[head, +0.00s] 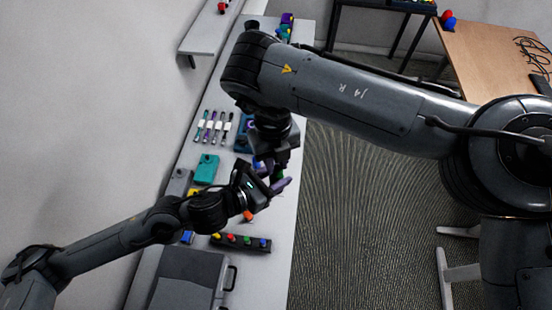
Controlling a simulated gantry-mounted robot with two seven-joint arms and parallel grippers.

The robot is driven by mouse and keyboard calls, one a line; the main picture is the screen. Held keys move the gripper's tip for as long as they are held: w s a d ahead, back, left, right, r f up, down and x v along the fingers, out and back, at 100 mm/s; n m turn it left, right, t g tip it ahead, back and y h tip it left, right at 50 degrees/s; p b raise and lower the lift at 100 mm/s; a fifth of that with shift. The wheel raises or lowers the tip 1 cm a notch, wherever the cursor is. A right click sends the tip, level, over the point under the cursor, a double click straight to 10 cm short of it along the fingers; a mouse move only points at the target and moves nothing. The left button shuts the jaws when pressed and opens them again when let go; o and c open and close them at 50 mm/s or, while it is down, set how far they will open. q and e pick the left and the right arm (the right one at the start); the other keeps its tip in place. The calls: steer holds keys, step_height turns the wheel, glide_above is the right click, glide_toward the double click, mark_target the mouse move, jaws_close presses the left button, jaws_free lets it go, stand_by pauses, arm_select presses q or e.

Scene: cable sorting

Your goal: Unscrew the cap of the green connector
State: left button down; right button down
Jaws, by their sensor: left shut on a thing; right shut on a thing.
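A small piece of the green connector (277,175) shows where my two grippers meet above the white table. My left gripper (274,186) comes in from the lower left and is shut on the connector. My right gripper (269,163) reaches down from above and is shut at the same spot. Purple parts show beside the green one. The grippers hide most of the connector and its cap. I cannot make out which part each one holds, or whether the cap is loose.
On the long white table (272,280) lie a teal box (206,168), several slim upright tools (212,127) and a dark strip with coloured knobs (240,242). A grey case (188,280) stands at the near end. A wooden table (490,50) stands at the far right.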

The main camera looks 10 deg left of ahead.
steer(key=n, duration=0.6)
steer(key=shift+s, duration=0.1)
steer(key=shift+r, duration=0.2)
steer(key=shift+r, duration=0.9)
steer(key=shift+r, duration=0.15)
